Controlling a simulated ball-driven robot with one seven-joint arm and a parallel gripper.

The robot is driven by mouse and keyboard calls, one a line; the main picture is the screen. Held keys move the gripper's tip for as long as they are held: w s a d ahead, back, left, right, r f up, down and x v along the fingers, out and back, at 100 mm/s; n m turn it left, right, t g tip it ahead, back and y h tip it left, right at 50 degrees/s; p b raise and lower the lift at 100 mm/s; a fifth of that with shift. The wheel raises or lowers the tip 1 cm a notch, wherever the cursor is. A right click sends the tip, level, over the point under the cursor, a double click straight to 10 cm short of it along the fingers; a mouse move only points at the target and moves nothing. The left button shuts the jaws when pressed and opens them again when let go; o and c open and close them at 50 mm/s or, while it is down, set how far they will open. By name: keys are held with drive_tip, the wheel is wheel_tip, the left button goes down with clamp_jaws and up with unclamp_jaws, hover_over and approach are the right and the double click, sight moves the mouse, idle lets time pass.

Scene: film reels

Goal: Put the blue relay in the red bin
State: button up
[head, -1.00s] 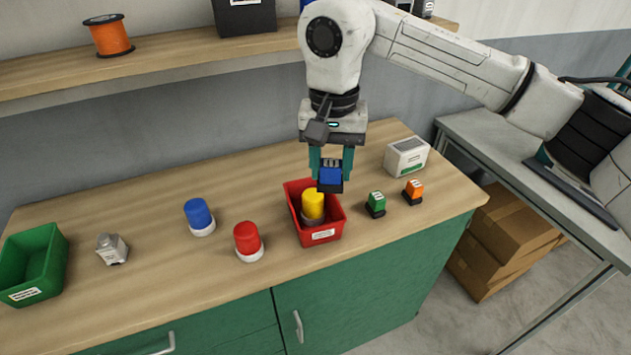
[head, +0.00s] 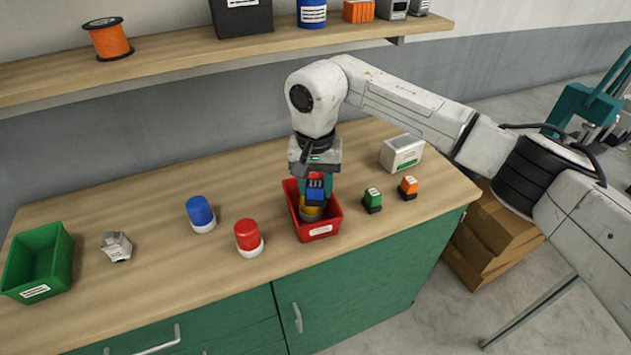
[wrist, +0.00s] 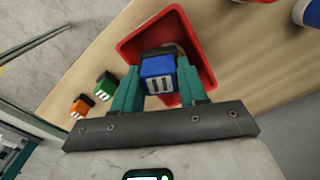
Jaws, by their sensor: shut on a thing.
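The blue relay (head: 315,194) is held between the teal fingers of my gripper (head: 314,186). In the wrist view the relay (wrist: 158,72) sits between both fingertips (wrist: 160,88). The red bin (head: 323,232) stands on the bench below and around it; its wall also shows in the wrist view (wrist: 203,66). The relay is over the bin's opening, low, in front of a yellow-topped beacon (head: 311,210) that stands in the bin. I cannot tell whether the relay touches the beacon.
A red beacon (head: 248,237) and a blue beacon (head: 200,213) stand left of the bin. A green relay (head: 372,199) and an orange relay (head: 408,187) stand right, with a white box (head: 402,153) behind. A green bin (head: 62,264) is far left. A shelf (head: 170,62) runs above.

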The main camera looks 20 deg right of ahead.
drive_tip(key=shift+f+b, duration=0.4)
drive_tip(key=shift+f, duration=0.2)
drive_tip(key=o, duration=1.1)
